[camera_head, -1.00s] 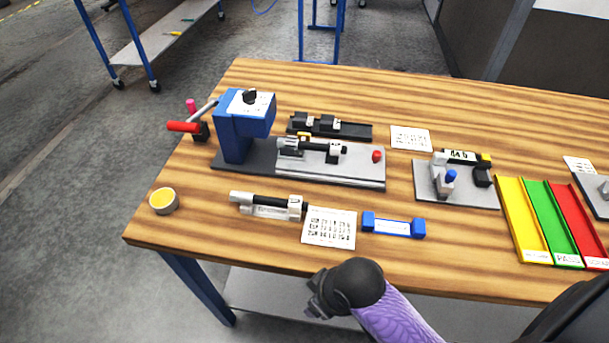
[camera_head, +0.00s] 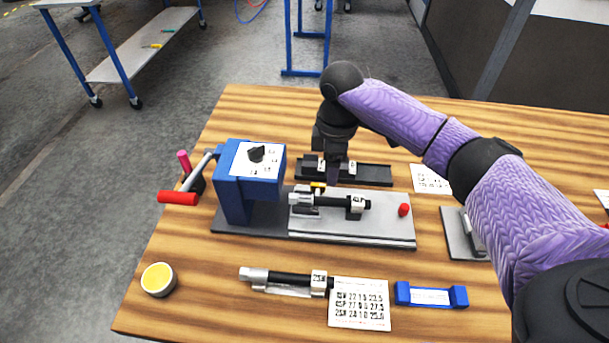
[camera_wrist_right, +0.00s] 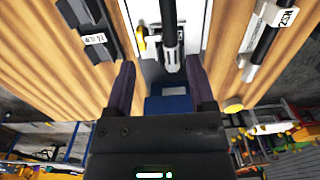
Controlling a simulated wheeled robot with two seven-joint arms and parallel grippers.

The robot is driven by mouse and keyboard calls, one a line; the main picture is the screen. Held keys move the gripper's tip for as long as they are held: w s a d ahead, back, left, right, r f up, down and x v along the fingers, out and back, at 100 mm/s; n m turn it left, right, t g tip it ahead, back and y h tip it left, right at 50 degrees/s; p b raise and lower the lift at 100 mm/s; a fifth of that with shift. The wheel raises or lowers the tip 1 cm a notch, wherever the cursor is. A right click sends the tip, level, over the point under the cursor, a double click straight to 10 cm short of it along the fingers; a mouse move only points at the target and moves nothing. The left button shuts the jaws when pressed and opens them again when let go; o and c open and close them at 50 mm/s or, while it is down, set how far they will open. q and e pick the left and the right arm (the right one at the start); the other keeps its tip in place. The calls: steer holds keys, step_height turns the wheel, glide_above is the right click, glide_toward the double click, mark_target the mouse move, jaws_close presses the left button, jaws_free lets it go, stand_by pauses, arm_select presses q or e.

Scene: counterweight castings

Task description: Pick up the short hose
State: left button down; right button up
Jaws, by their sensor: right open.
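One black hose with a silver end fitting and a white label (camera_head: 335,202) lies on the grey plate of the blue press. It shows in the wrist view (camera_wrist_right: 172,45), its silver end towards me between the open fingers. A similar labelled hose (camera_head: 290,280) lies at the table's front, and at right in the wrist view (camera_wrist_right: 262,45). I cannot tell which one is the short hose. My right gripper (camera_head: 333,178) points down behind the plate's hose, by the black rack. In the wrist view my right gripper (camera_wrist_right: 161,85) is open and empty. My left gripper is not in view.
The blue press (camera_head: 245,185) with its red-handled crank stands left. The black rack (camera_head: 372,175) lies behind the plate. A printed card (camera_head: 360,303), a blue gauge block (camera_head: 431,295) and a yellow-filled cup (camera_head: 159,279) are in front. A red knob (camera_head: 404,209) sits on the plate.

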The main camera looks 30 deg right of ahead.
mark_target(333, 199)
steer(key=f, duration=0.1)
steer(key=s+f, duration=0.1)
steer(key=f, duration=0.1)
steer(key=s+f+b, duration=0.1)
steer(key=shift+s+f, duration=0.15)
steer(key=shift+f, duration=0.05)
steer(key=f, duration=0.1)
steer(key=f+b, duration=0.1)
steer(key=f, duration=0.2)
steer(key=shift+w+f, duration=0.3)
steer(key=shift+c, duration=0.3)
steer(key=c, duration=0.5)
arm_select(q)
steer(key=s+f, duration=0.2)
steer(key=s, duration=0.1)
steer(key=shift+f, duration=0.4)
arm_select(e)
jaws_close()
